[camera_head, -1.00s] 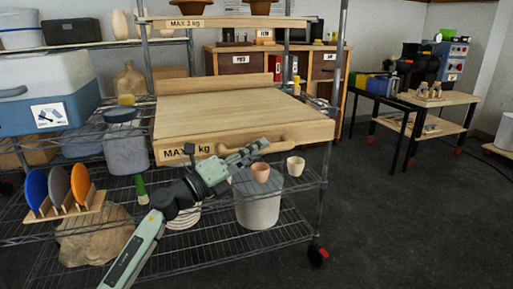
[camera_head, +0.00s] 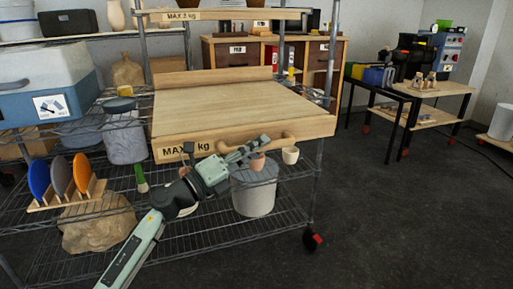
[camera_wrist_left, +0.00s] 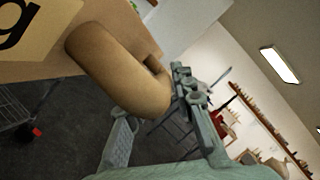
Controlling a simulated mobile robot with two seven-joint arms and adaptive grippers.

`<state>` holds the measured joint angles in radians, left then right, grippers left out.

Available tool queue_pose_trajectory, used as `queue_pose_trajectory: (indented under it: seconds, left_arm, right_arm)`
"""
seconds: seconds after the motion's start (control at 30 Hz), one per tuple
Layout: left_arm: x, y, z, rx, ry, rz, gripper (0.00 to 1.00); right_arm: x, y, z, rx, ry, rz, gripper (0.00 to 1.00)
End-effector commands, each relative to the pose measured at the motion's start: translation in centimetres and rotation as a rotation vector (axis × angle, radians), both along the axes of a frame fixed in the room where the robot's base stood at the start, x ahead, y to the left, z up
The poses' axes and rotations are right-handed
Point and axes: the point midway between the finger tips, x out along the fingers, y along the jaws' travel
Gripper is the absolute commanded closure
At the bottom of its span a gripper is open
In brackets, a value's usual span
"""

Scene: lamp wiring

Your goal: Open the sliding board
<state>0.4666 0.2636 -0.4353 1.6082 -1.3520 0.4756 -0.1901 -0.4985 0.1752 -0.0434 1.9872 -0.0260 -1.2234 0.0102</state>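The sliding board (camera_head: 230,100) is a pale wooden slab on the wire shelf, with a label reading "MAX kg" partly covered by my arm. Its wooden handle (camera_head: 285,138) runs along the right part of the front edge. My left gripper (camera_head: 258,148) is at the left part of the handle. In the left wrist view the handle (camera_wrist_left: 115,62) looms large, and its curved end lies between the two spread fingers of the gripper (camera_wrist_left: 160,118). I cannot tell whether a finger touches it. My right gripper is out of view.
Below the board are a pale cup (camera_head: 290,155), a terracotta cup partly hidden by my gripper, and a grey bucket (camera_head: 255,195). A plate rack (camera_head: 70,197) stands at lower left. A shelf post (camera_head: 326,80) rises at the right.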

Motion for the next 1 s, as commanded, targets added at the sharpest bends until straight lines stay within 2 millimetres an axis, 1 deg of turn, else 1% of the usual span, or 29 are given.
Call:
queue_pose_trajectory:
  seconds: [0.03, 0.07, 0.1, 0.37, 0.47, 0.57, 0.8, 1.0]
  left_arm:
    - [0.0, 0.0, 0.0, 0.000, 0.000, 0.000, 0.66]
    - [0.0, 0.0, 0.0, 0.000, 0.000, 0.000, 0.62]
    - [0.0, 0.0, 0.0, 0.000, 0.000, 0.000, 0.61]
    - [0.0, 0.1, 0.0, 0.000, 0.000, 0.000, 0.61]
    - [-0.4, 0.6, -0.2, 0.001, 0.000, 0.001, 0.61]
    - [-1.2, 1.7, -0.6, 0.002, 0.002, 0.002, 0.61]
    - [-4.3, 5.8, -1.7, 0.002, 0.003, 0.002, 0.61]
    - [-6.2, 8.4, -2.3, 0.001, 0.003, 0.001, 0.61]
  right_arm:
    - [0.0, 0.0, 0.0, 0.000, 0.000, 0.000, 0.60]
    - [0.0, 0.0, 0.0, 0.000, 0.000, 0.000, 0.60]
    - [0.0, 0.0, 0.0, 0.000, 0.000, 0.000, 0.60]
    - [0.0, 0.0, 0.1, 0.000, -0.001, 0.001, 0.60]
    - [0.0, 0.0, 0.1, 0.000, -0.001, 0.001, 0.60]
    - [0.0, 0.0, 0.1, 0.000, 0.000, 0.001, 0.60]
    - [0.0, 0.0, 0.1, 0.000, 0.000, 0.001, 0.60]
    - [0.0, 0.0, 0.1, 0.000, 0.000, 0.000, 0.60]
